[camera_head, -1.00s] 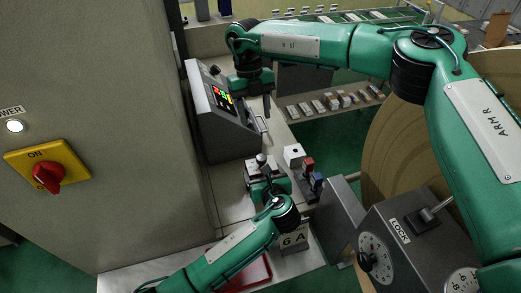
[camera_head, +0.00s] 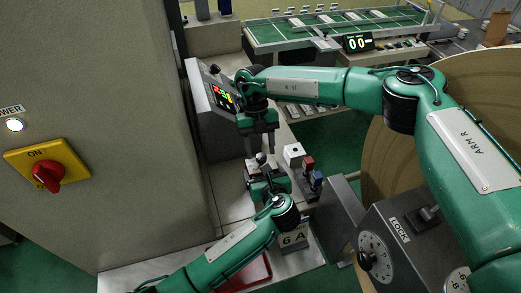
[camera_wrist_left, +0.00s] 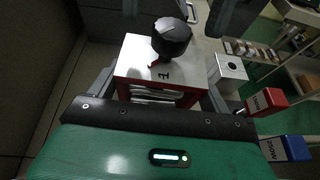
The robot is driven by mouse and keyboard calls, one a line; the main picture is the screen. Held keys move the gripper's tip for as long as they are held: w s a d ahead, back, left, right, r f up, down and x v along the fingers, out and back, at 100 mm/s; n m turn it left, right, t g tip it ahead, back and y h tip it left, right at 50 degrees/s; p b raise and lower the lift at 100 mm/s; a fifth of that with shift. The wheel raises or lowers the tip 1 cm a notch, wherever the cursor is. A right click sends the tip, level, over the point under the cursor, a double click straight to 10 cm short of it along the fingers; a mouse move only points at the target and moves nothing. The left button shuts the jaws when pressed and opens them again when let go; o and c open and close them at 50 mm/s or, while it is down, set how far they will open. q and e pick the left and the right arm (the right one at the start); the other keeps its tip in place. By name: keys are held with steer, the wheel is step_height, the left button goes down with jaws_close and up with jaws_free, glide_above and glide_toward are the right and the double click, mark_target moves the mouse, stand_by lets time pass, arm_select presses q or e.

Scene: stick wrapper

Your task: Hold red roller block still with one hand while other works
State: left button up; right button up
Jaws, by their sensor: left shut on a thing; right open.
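The red roller block (camera_head: 253,168) stands on the grey bench in the head view, mostly hidden by my grippers. In the left wrist view the block (camera_wrist_left: 137,62) shows a pale top marked 1, red sides and a black round knob (camera_wrist_left: 172,38). My left gripper (camera_head: 265,183) is shut on the block, with one finger on each side of it. My right gripper (camera_head: 260,150) is open, pointing down just above the knob. Its dark fingers also show at the top of the left wrist view, apart from the knob.
A white box with a hole (camera_head: 293,153) stands right of the block. A red-topped lever (camera_head: 308,164) and a blue-topped lever (camera_head: 316,180) stand beside it. A console with a lit screen (camera_head: 213,110) is behind left. A red tray (camera_head: 262,268) lies in front.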

steer(key=shift+s+f, duration=0.25)
steer(key=shift+f, duration=0.3)
steer(key=c, duration=1)
steer(key=shift+n, duration=0.3)
steer(key=n, duration=0.2)
steer(key=n+t+h, duration=0.1)
steer(key=n, duration=0.1)
steer(key=shift+s+a+h, duration=0.1)
steer(key=shift+a+h, duration=0.05)
steer(key=shift+h, duration=0.15)
steer(key=shift+n+t+h, duration=0.5)
steer(key=shift+n+t, duration=0.1)
steer(key=shift+n, duration=1.5)
